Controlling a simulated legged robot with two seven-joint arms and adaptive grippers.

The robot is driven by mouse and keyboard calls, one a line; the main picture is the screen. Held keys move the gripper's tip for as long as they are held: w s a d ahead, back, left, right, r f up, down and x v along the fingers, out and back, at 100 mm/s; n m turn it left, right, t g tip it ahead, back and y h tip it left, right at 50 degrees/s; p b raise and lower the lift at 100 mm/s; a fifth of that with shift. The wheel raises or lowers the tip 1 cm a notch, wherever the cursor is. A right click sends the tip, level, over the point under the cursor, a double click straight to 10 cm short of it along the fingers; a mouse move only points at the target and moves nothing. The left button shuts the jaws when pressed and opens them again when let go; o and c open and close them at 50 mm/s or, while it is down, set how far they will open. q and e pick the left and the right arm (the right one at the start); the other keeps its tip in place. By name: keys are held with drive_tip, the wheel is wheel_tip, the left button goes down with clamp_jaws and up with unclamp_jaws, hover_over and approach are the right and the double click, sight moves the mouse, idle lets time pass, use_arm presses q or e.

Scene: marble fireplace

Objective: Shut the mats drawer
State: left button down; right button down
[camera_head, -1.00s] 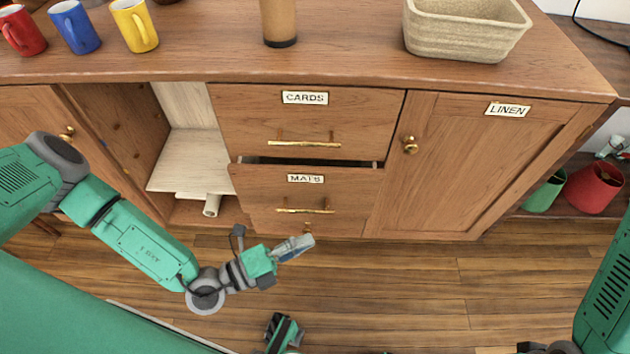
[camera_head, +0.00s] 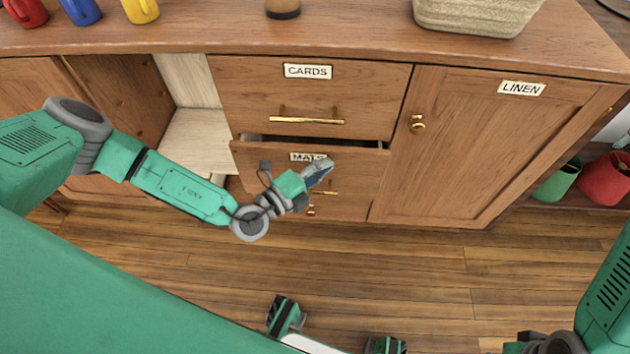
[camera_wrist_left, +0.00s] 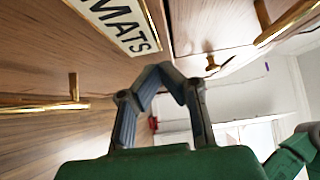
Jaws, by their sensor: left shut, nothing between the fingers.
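The mats drawer (camera_head: 262,165) is slightly open, with a dark gap along its top edge below the cards drawer (camera_head: 365,105). My left gripper (camera_head: 324,168) is shut and empty in front of the mats drawer, over the right end of its label. It hides part of the label and of the brass handle (camera_head: 330,192). In the left wrist view the closed fingertips (camera_wrist_left: 160,72) are beside the MATS label (camera_wrist_left: 122,20); I cannot tell whether they touch the drawer front. The handle (camera_wrist_left: 42,106) shows at the left there. My right gripper is not clearly seen.
The linen door (camera_head: 480,150) is closed on the right. An open compartment (camera_head: 198,135) is left of the drawers. A woven basket (camera_head: 475,14) and mugs (camera_head: 80,10) stand on top. The wooden floor (camera_head: 430,260) in front is clear.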

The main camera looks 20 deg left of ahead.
use_arm(q)
drive_tip(key=shift+w+a, duration=0.2)
drive_tip(key=shift+w, duration=0.25)
drive_tip(key=shift+a, duration=0.35)
